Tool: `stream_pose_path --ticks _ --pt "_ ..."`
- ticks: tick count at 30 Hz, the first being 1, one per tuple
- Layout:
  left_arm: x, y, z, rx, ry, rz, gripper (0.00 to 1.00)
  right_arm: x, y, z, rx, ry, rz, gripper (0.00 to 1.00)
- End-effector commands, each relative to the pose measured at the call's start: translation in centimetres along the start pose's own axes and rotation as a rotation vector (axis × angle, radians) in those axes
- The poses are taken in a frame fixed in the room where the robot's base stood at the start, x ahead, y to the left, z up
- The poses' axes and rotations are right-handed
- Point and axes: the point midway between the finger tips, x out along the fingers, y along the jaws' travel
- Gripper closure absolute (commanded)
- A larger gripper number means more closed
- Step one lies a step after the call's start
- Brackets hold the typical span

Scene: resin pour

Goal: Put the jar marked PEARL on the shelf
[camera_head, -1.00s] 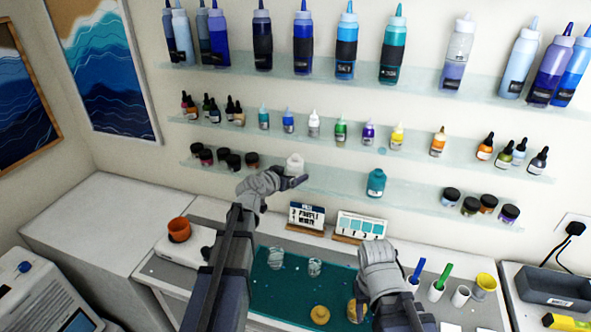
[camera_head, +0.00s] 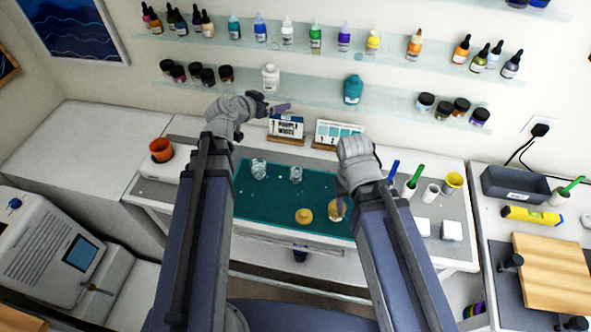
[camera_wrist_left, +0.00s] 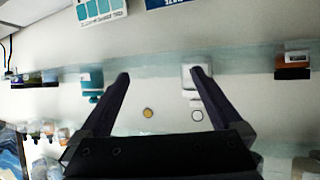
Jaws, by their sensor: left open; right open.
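A white jar (camera_head: 270,77) stands upright on the lower glass shelf (camera_head: 310,90), left of a teal jar (camera_head: 352,89). I cannot read its label, so I cannot confirm that it says PEARL. My left gripper (camera_head: 274,103) is open and empty, in front of and a little below the white jar. The left wrist view is upside down; there the white jar (camera_wrist_left: 193,75) shows at one fingertip of my left gripper (camera_wrist_left: 160,74), partly hidden by that finger. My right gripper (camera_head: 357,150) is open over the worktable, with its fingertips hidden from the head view.
Small dark jars (camera_head: 208,76) flank the white jar on the left; dropper bottles line the shelf above. Two cards (camera_head: 286,127) stand below the shelf. Clear cups (camera_head: 259,168) and gold-coloured pieces (camera_head: 304,216) are on the teal mat (camera_head: 270,203). The shelf between the white and teal jars is free.

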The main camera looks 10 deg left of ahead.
Motion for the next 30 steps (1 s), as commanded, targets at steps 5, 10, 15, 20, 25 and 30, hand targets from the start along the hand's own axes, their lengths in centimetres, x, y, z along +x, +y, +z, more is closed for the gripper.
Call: stream_pose_path --ticks 5,10,15,20,25,30 --pt "0.0 13.0 8.0 0.026 -0.411 0.182 0.00 0.0 0.0 0.0 0.000 0.000 0.000 0.50" --pt "-4.2 19.1 15.2 0.052 -0.812 0.124 0.00 0.0 0.0 0.0 0.000 0.000 0.000 0.50" --pt "-8.2 20.6 18.5 0.070 -1.038 -0.035 0.00 0.0 0.0 0.0 0.000 0.000 0.000 0.50" --pt "-9.9 20.7 19.3 0.075 -1.108 -0.120 0.00 0.0 0.0 0.0 0.000 0.000 0.000 0.50" --pt "-10.0 20.6 19.4 0.072 -1.116 -0.131 0.00 0.0 0.0 0.0 0.000 0.000 0.000 0.50" --pt "-10.0 20.6 19.4 0.072 -1.114 -0.129 0.00 0.0 0.0 0.0 0.000 0.000 0.000 0.50"
